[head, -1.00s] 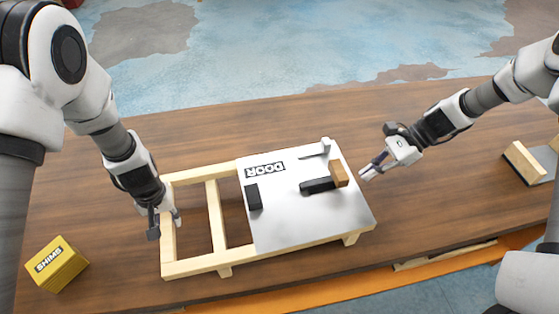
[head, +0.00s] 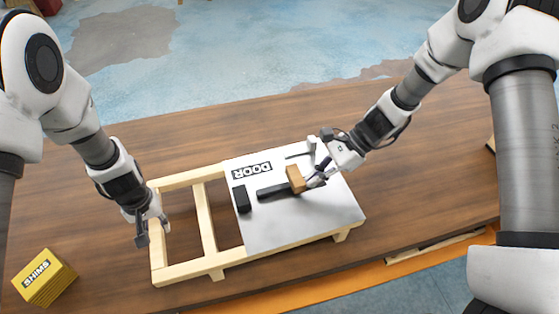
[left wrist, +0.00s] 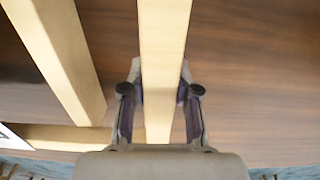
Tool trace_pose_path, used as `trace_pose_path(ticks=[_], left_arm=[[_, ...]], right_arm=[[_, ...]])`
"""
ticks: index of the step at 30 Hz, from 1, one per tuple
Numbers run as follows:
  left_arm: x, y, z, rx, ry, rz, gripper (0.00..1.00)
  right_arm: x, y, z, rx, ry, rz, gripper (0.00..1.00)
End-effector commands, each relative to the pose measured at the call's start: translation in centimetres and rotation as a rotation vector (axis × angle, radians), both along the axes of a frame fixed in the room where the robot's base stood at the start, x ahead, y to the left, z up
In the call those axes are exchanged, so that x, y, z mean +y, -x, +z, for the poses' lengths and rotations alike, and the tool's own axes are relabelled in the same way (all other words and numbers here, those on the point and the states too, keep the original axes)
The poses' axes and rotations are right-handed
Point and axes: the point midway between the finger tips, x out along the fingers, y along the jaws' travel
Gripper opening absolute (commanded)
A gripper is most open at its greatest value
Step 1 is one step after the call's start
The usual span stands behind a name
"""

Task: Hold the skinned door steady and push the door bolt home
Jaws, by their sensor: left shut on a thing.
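The skinned door lies flat on the table, a pale wooden frame (head: 208,220) with a white panel (head: 290,225) marked DOOR over its right part. The door bolt is a black bar (head: 272,191) with an orange-brown block (head: 296,179) at its right end. The bar's left end is close to a black keeper block (head: 242,198). My left gripper (head: 153,232) is shut on the frame's left end bar; in the left wrist view its fingers (left wrist: 160,105) flank the bar (left wrist: 163,50). My right gripper (head: 316,178) is just right of the orange-brown block; its finger gap and any contact are unclear.
A small grey-white bracket (head: 312,147) stands on the panel's far edge, close to my right gripper. A yellow SHIMS box (head: 44,277) sits at the table's near left. The wooden table (head: 110,265) is bare between the box and the frame.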

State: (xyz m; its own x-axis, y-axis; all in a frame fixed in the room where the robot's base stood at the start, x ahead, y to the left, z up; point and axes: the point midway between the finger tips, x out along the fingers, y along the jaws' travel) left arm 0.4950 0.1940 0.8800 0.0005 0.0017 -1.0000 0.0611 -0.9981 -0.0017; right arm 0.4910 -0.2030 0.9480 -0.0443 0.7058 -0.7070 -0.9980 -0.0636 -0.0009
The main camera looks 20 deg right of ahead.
Motion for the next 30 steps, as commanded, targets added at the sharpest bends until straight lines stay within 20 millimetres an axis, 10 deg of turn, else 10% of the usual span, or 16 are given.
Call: trace_pose_path(ticks=[6,18,30], left_arm=[[0.0,0.0,0.0,0.000,0.000,0.001,0.00],[-0.2,-0.1,0.1,0.000,0.001,0.001,0.00],[-0.1,-0.1,0.0,0.000,0.001,0.002,0.00]], right_arm=[[3.9,0.4,0.0,0.003,-0.001,0.003,0.00],[4.3,0.6,-0.1,0.009,-0.004,0.001,0.00],[-2.6,-0.4,2.7,-0.007,-0.001,-0.004,0.00]])
